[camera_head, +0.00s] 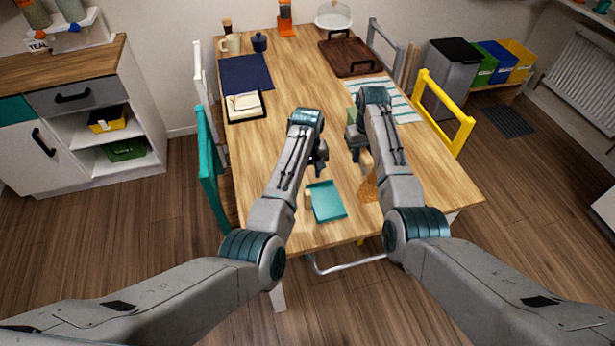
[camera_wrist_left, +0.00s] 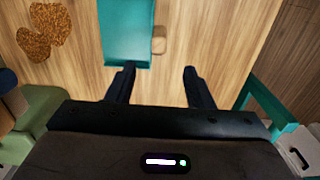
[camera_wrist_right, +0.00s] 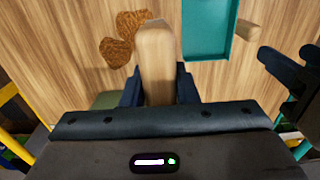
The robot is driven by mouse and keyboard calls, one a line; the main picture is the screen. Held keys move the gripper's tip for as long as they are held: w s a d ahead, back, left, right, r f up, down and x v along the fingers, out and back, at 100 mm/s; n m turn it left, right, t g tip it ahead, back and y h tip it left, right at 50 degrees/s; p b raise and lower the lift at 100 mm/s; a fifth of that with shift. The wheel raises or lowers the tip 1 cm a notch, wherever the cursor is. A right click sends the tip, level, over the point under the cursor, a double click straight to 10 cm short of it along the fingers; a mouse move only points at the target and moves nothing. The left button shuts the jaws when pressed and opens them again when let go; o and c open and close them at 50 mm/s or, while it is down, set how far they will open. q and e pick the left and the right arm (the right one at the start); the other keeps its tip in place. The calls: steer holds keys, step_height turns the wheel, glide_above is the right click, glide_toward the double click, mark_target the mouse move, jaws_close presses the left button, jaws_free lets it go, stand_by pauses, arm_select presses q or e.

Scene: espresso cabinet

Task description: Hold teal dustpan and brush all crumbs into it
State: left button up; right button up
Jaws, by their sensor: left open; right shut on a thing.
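The teal dustpan (camera_head: 327,202) lies on the table near its front edge, with a short wooden handle (camera_wrist_left: 158,40) on its left side in the head view. My left gripper (camera_head: 320,162) is open and empty; in the left wrist view the handle lies a little beyond its fingertips, not between them. My right gripper (camera_head: 362,155) is shut on a pale wooden handle, apparently the brush's (camera_wrist_right: 156,62). The brush's bristles cannot be made out. Brown crumbs (camera_head: 368,189) lie in two patches right of the dustpan; they also show in the right wrist view (camera_wrist_right: 117,50).
A green thing (camera_wrist_left: 42,110) near my right gripper is partly hidden. A striped cloth (camera_head: 400,100), a brown tray (camera_head: 348,58) and a dark blue mat (camera_head: 245,75) lie farther back. Teal (camera_head: 208,165) and yellow (camera_head: 443,110) chairs flank the table (camera_head: 300,85).

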mark_target(308, 192)
arm_select(q)
step_height(308, 192, down, 12)
steer(key=shift+d+r, duration=0.1)
stand_by(0.5)
jaws_close()
stand_by(0.3)
jaws_free()
steer(key=shift+r, duration=0.1)
step_height(308, 192, up, 12)
steer(key=shift+f, duration=0.1)
stand_by(0.5)
steer(key=shift+s+f, duration=0.1)
steer(key=shift+f, duration=0.05)
arm_select(e)
steer(key=shift+f, duration=0.1)
